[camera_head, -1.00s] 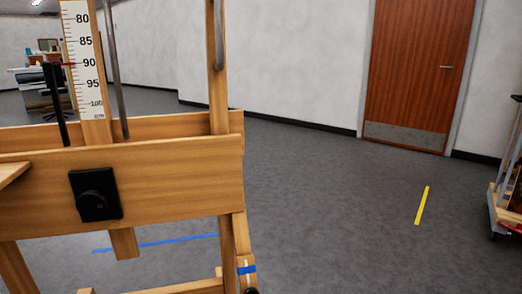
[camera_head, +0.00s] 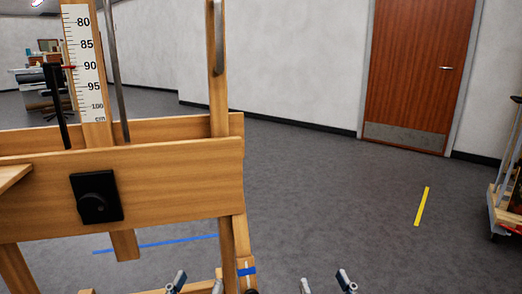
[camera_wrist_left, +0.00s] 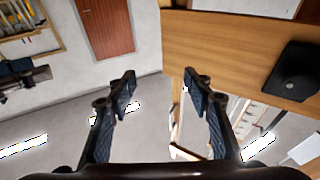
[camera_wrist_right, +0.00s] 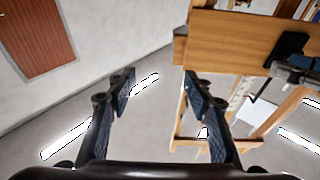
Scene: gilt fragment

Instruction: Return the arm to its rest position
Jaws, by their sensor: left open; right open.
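My left gripper (camera_head: 197,282) shows only its fingertips at the bottom edge of the head view, in front of the wooden easel's lower part. In the left wrist view its two fingers (camera_wrist_left: 160,84) are spread apart with nothing between them. My right gripper (camera_head: 326,281) shows its fingertips at the bottom edge, right of the easel, over open floor. In the right wrist view its fingers (camera_wrist_right: 158,84) are also apart and empty. The rest of both arms is hidden below the head view.
The wooden easel (camera_head: 160,180) with a black knob (camera_head: 97,198) and a ruler (camera_head: 88,60) fills the left. Grey floor (camera_head: 320,200) lies clear to its right, with a yellow strip (camera_head: 421,206). A cart (camera_head: 505,200) stands at the right edge, a door (camera_head: 420,70) behind.

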